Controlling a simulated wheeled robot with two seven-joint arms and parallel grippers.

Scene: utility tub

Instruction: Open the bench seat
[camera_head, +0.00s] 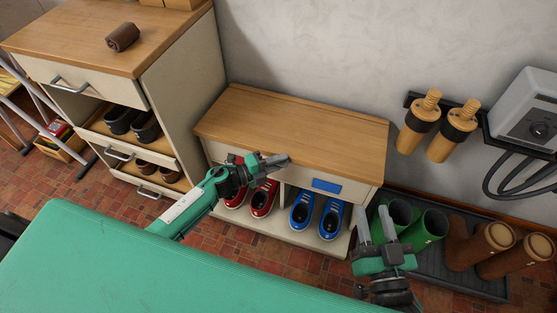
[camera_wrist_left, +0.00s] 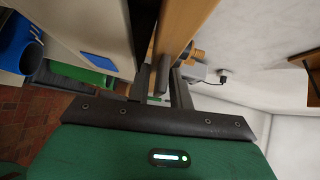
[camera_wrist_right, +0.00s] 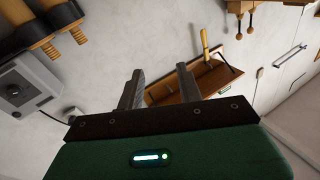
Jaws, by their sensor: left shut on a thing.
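The bench seat (camera_head: 300,122) is a wooden top on a cream shoe bench (camera_head: 362,193) against the wall. It looks flat or nearly so; I cannot tell if its front edge is slightly raised. My left gripper (camera_head: 279,161) is at the middle of the seat's front edge. In the left wrist view, the wooden seat edge (camera_wrist_left: 178,25) runs to between the fingers (camera_wrist_left: 162,88), and the gripper is shut on it. The exact contact is partly hidden. My right gripper (camera_head: 375,218) is open and empty, right of the bench's front corner; its fingers stand apart in the right wrist view (camera_wrist_right: 160,92).
Red shoes (camera_head: 262,198) and blue shoes (camera_head: 318,214) stand inside the bench. A drawer cabinet (camera_head: 185,85) adjoins it at left. Wooden-handled holders (camera_head: 438,125) hang on the wall.

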